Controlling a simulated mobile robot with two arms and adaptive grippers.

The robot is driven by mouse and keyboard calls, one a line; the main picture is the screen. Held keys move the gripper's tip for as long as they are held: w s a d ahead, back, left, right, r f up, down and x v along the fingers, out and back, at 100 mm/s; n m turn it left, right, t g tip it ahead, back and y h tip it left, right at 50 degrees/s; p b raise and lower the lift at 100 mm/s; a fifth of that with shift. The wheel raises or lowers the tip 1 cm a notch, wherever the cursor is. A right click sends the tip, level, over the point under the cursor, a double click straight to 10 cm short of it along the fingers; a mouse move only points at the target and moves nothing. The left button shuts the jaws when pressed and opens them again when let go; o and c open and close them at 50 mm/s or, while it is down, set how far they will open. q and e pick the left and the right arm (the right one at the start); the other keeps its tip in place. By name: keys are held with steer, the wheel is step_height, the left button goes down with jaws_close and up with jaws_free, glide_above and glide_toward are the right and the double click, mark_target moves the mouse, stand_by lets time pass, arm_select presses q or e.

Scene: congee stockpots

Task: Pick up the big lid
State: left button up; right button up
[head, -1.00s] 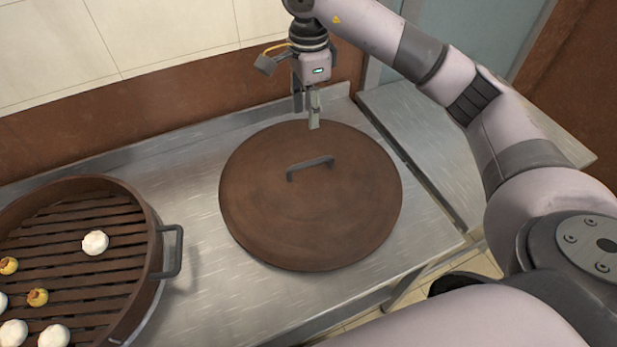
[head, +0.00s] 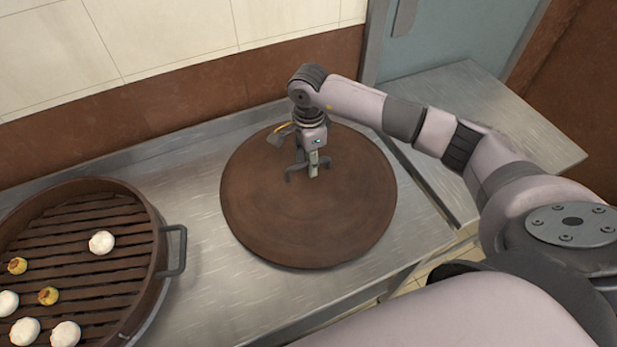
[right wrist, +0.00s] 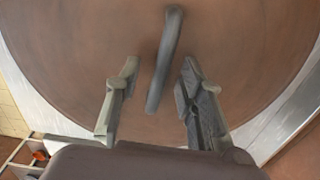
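The big lid (head: 310,225) is a round brown disc lying flat on the steel counter in the head view. Its dark bar handle (head: 292,175) is partly hidden behind my right gripper (head: 308,172). In the right wrist view the lid (right wrist: 240,50) fills most of the picture. The handle (right wrist: 165,60) runs up the middle there, its near end reaching toward the gap between the two fingers of my right gripper (right wrist: 155,85). The fingers are apart, one on each side of the handle's line, with nothing held. My left gripper is not in view.
A round slatted steamer (head: 85,225) with white buns and small yellow pieces stands at the left, its side handle (head: 178,250) facing the lid. The steel counter (head: 215,290) is bare between them. A wall runs behind. A lower steel surface (head: 480,110) lies at the right.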

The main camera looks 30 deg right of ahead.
steer(key=shift+f, duration=0.7)
steer(key=shift+f+b, duration=0.25)
steer(key=shift+b, duration=0.1)
steer(key=shift+c, duration=0.2)
jaws_close()
stand_by(0.4)
steer(key=shift+w+r, duration=0.1)
stand_by(0.5)
